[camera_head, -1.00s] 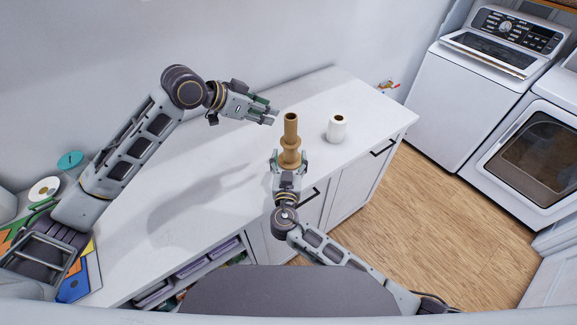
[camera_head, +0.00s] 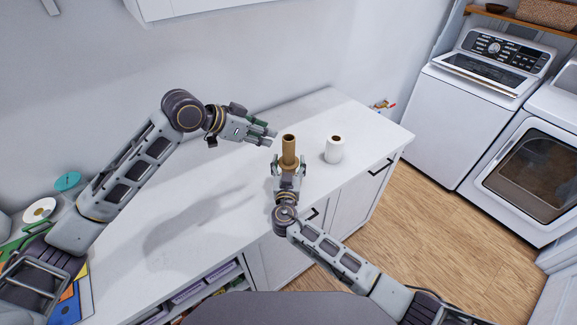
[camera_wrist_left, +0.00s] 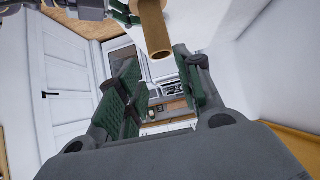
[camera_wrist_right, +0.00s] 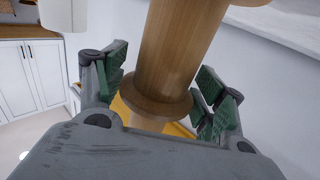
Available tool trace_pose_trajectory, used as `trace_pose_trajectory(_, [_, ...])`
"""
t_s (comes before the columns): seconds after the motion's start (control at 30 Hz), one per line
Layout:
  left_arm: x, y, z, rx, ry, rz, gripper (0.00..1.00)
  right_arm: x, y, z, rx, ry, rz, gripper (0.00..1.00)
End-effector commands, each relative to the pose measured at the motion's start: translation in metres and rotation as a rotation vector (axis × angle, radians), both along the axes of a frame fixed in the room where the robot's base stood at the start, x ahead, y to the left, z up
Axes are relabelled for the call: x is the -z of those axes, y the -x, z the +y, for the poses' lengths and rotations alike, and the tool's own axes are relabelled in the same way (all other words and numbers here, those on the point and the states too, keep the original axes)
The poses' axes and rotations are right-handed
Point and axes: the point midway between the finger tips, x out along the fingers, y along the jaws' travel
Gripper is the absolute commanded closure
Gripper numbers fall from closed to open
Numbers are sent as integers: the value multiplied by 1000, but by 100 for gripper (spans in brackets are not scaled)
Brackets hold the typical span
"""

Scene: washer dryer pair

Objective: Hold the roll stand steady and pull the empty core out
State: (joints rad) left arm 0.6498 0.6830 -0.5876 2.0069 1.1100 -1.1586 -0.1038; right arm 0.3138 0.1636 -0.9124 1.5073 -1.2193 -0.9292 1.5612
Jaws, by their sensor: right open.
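The brown empty core (camera_head: 289,147) sits upright on the wooden roll stand (camera_head: 285,165) near the counter's front edge. The core's open end shows at the top of the left wrist view (camera_wrist_left: 153,25). My right gripper (camera_head: 288,168) is open around the stand, with its fingers on either side; in the right wrist view the stand's round collar (camera_wrist_right: 150,104) lies between them. The stand's lower part and base are hidden by this gripper. My left gripper (camera_head: 272,137) is open and empty, apart from the core at its upper left.
A white paper roll (camera_head: 334,150) stands on the white counter (camera_head: 225,175) right of the stand. Coloured items and a white disc (camera_head: 39,209) lie at the counter's left end. The washer (camera_head: 470,105) and dryer (camera_head: 530,170) stand beyond the counter to the right.

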Motion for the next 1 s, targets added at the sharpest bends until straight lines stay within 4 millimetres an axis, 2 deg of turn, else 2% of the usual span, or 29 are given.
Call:
trace_pose_trajectory(0.17, [0,0,0,0,0,0,64,0,0,0,0,0,0,30])
trace_pose_trajectory(0.2, [0,0,0,0,0,0,64,0,0,0,0,0,0,33])
trace_pose_trajectory(0.5, [0,0,0,0,0,0,64,0,0,0,0,0,0,71])
trace_pose_trajectory(0.53, [0,0,0,0,0,0,63,0,0,0,0,0,0,73])
trace_pose_trajectory(0.73, [1,-1,-1,-8,-1,11,39,0,0,0,0,0,0,73])
trace_pose_trajectory(1.0, [8,-6,-11,-73,-14,101,39,0,0,0,0,0,0,73])
